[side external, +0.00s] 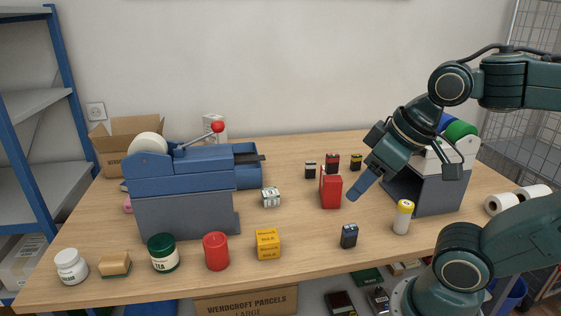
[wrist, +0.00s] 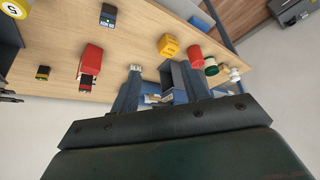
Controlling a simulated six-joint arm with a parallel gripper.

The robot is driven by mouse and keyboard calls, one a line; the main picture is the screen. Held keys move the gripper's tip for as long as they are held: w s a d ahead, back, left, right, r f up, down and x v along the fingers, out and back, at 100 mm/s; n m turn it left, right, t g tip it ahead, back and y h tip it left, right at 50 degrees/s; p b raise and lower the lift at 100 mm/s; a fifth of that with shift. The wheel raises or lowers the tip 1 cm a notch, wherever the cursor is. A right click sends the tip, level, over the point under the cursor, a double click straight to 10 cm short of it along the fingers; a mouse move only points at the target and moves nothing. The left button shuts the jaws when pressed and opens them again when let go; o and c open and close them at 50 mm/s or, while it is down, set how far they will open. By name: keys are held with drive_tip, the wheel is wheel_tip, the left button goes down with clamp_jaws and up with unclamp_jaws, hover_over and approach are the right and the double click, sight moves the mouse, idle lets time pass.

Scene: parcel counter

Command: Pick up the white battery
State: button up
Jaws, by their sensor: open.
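The white battery (side external: 310,170) is a small upright block, white below with a dark top. In the side external view it stands toward the back of the counter, left of a red-and-black battery (side external: 332,162) and behind a red box (side external: 329,191). I cannot make it out in the wrist view, where my gripper may hide it. My gripper (side external: 357,190) is in the air to the right of the red box, apart from the white battery. In the wrist view my gripper (wrist: 160,88) has its fingers spread, with nothing held between them.
A yellow-and-black battery (side external: 356,161) stands right of the red-and-black one. A blue battery (side external: 349,236) and a white cylinder with a yellow top (side external: 403,217) are in front. A pale cube (side external: 271,197) and a blue machine (side external: 190,171) lie to the left.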

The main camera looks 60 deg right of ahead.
drive_tip(key=w+d+r+n+g, duration=0.1)
drive_tip(key=w+d+r, duration=0.15)
drive_tip(key=w, duration=0.45)
drive_tip(key=w+d+r+n, duration=0.1)
drive_tip(key=w+r, duration=0.2)
drive_tip(key=w, duration=0.3)
drive_tip(key=n+g+y, duration=0.1)
drive_tip(key=n+y, duration=0.2)
drive_tip(key=n, duration=0.3)
hover_over(311, 162)
drive_tip(key=s+d, duration=0.3)
drive_tip(key=s, duration=0.1)
wheel_tip(311, 162, down, 15)
drive_tip(key=shift+w+f, duration=0.25)
drive_tip(key=shift+a, duration=0.1)
drive_tip(key=shift+x, duration=4.3)
drive_tip(key=shift+f, duration=0.1)
